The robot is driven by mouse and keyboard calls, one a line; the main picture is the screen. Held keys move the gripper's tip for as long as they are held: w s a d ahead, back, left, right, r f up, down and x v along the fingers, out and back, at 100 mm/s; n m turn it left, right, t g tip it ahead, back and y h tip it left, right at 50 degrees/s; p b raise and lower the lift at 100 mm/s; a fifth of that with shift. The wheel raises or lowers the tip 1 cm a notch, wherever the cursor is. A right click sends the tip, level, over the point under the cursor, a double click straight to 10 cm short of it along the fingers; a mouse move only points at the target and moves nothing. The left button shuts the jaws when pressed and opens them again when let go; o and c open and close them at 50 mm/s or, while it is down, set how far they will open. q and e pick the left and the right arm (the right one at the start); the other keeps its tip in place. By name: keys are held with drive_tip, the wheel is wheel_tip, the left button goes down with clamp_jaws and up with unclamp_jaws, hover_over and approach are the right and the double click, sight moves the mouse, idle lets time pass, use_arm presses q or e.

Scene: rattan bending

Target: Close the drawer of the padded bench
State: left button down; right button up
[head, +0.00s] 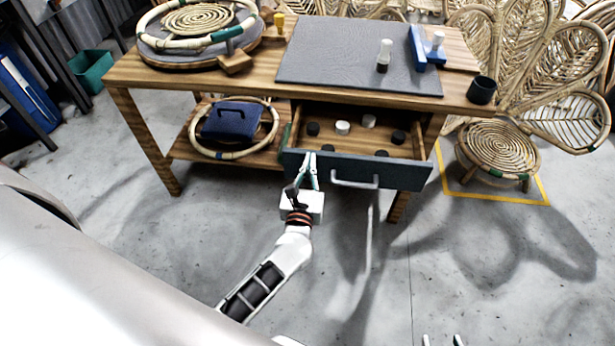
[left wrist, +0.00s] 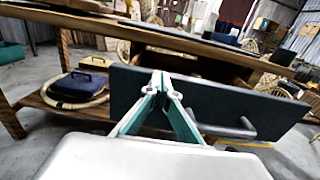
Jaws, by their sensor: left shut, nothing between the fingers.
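The padded bench (head: 462,97) is a wooden table with a grey pad (head: 335,60) on top. Its drawer is pulled out, showing several small round pieces inside. The dark drawer front (head: 405,178) has a grey bar handle (head: 352,184); the front also shows in the left wrist view (left wrist: 215,98), with the handle (left wrist: 235,131) at right. My left gripper (head: 310,156) is shut and empty, its tips at the left part of the drawer front, left of the handle. Whether they touch it I cannot tell. Two spread fingertips of my right gripper (head: 442,340) show at the bottom edge.
A rattan ring seat (head: 200,28), a white-topped bottle (head: 384,55) and a blue tool (head: 418,50) are on the bench. A dark cup (head: 481,90) is at its right end. A blue case (head: 234,119) lies on the lower shelf (head: 182,150). The floor in front is clear.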

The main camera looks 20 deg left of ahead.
use_arm(q)
drive_tip(key=x, duration=0.2)
drive_tip(key=b+x, duration=0.1)
drive_tip(key=x, duration=0.4)
drive_tip(key=shift+w+a+f, duration=0.1)
drive_tip(key=shift+w+f, duration=0.2)
drive_tip(key=shift+f, duration=0.05)
drive_tip(key=b+x, duration=0.3)
drive_tip(key=x, duration=0.7)
drive_tip(key=shift+w+a+r, duration=0.2)
drive_tip(key=shift+w+r, duration=0.05)
drive_tip(key=shift+w, duration=0.55)
use_arm(e)
drive_tip(key=shift+w+a+r+y, duration=0.1)
drive_tip(key=shift+w+a+y, duration=0.2)
drive_tip(key=shift+w+a, duration=0.45)
drive_tip(key=shift+d, duration=0.1)
